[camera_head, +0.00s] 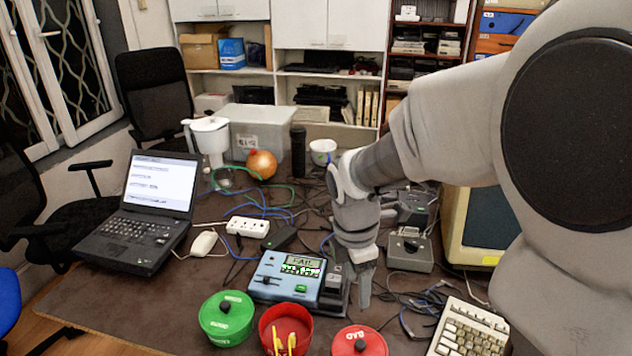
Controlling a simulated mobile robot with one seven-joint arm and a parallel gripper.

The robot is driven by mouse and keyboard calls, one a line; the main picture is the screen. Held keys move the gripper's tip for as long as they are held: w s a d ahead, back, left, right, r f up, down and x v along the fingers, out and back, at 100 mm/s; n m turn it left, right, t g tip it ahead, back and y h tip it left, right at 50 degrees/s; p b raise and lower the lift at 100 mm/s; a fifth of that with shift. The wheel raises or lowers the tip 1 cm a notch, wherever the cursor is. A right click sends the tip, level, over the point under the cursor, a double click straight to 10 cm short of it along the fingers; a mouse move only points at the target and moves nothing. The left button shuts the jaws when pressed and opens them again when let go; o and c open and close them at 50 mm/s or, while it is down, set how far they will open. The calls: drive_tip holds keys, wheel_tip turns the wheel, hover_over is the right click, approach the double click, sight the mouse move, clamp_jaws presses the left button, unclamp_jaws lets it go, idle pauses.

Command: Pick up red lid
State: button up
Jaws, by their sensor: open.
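A red lid (360,341) with a dark knob and white lettering lies at the front of the table, partly cut off by the lower picture edge. Left of it stands an open red container (287,330) with yellow items inside. Further left is a green container with a green lid (226,314) and a dark knob. My gripper (357,294) is open and empty, pointing down above the table, behind the red lid and apart from it. It is beside the blue tester box (287,277) with a small screen, and hides part of the things behind it.
A keyboard (470,331) lies at the right front, with tangled cables (416,302) between it and my gripper. A laptop (140,220), a white mouse (204,243) and a power strip (248,227) are at left. A grey box (409,252) and a monitor (482,228) stand at right.

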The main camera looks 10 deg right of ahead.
wheel_tip(320, 180, down, 2)
drive_tip(key=n, duration=0.1)
drive_tip(key=b, duration=0.3)
hover_over(361, 343)
wheel_tip(361, 343, down, 12)
drive_tip(key=shift+w+a+f, duration=0.1)
drive_tip(key=shift+w+a, duration=0.05)
drive_tip(key=f+b, duration=0.2)
drive_tip(key=f, duration=0.2)
drive_tip(key=shift+s+f, duration=0.1)
drive_tip(key=shift+s, duration=0.1)
drive_tip(key=shift+f, duration=0.55)
clamp_jaws()
